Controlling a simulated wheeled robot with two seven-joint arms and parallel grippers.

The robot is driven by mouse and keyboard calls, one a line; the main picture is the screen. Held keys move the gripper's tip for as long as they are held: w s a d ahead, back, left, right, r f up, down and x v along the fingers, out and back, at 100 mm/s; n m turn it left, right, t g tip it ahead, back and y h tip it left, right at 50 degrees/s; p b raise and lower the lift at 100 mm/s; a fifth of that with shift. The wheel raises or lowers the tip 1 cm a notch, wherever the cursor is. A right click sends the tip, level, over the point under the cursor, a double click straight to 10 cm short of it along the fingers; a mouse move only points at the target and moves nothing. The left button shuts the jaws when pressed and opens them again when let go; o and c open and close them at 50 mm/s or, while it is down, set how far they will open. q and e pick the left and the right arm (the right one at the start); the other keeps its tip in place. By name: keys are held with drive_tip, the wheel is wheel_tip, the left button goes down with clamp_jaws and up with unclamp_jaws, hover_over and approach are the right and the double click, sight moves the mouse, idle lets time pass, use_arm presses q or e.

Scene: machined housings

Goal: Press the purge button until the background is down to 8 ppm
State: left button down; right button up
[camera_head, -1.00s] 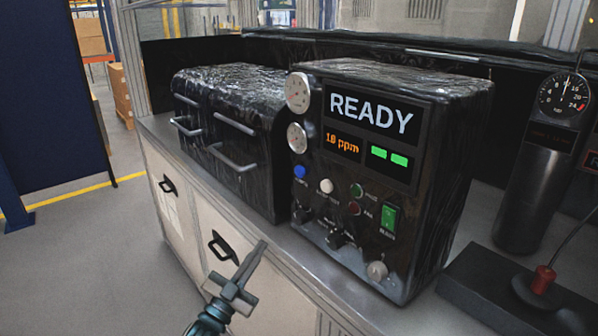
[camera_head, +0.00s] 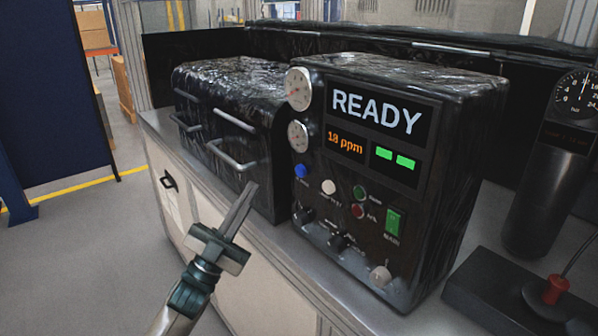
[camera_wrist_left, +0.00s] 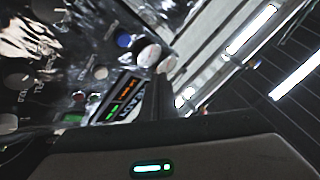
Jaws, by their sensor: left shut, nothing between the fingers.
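A black analyser box (camera_head: 440,230) stands on the bench. Its large screen (camera_head: 377,116) reads READY, and the small orange display (camera_head: 345,144) reads 18 ppm. On its front are a blue button (camera_head: 301,171), a white button (camera_head: 328,187), a green button (camera_head: 359,192) and a red one (camera_head: 357,211); their labels are too small to read surely. My left gripper (camera_head: 250,187) is shut and empty, in front of the box and left of the blue button, apart from it. In the left wrist view the fingers (camera_wrist_left: 160,92) point towards the panel, with the blue button (camera_wrist_left: 123,39) beyond. My right gripper is out of view.
Two round gauges (camera_head: 298,89) sit at the panel's left edge. A green rocker switch (camera_head: 393,221) and several knobs (camera_head: 336,241) are lower down. A black drawer unit (camera_head: 225,115) with metal handles stands left. A dark cylinder (camera_head: 540,190) and a base with a red plug (camera_head: 556,289) stand right.

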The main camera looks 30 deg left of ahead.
use_arm(q)
drive_tip(key=shift+w, duration=0.1)
drive_tip(key=w+d+b, duration=0.1)
drive_tip(key=w+d, duration=0.2)
drive_tip(key=w, duration=0.5)
drive_tip(key=shift+d, duration=0.15)
drive_tip(key=shift+w+d, duration=0.1)
drive_tip(key=shift+w, duration=0.1)
idle(2.2)
drive_tip(key=shift+w+d, duration=0.1)
drive_tip(key=shift+w, duration=0.1)
drive_tip(key=shift+w+d, duration=0.1)
drive_tip(key=shift+w, duration=0.25)
idle(0.9)
drive_tip(key=shift+s, duration=0.15)
drive_tip(key=shift+s+a, duration=0.3)
drive_tip(key=shift+s, duration=0.3)
idle(0.4)
drive_tip(key=shift+s+a+p, duration=0.15)
drive_tip(key=shift+s+a, duration=0.15)
drive_tip(key=shift+s, duration=0.5)
drive_tip(key=shift+s+a+p, duration=0.1)
drive_tip(key=shift+s+a, duration=0.25)
drive_tip(key=shift+s, duration=0.4)
drive_tip(key=shift+s+a+p, duration=0.15)
drive_tip(key=shift+s+a, duration=0.15)
drive_tip(key=shift+s, duration=0.5)
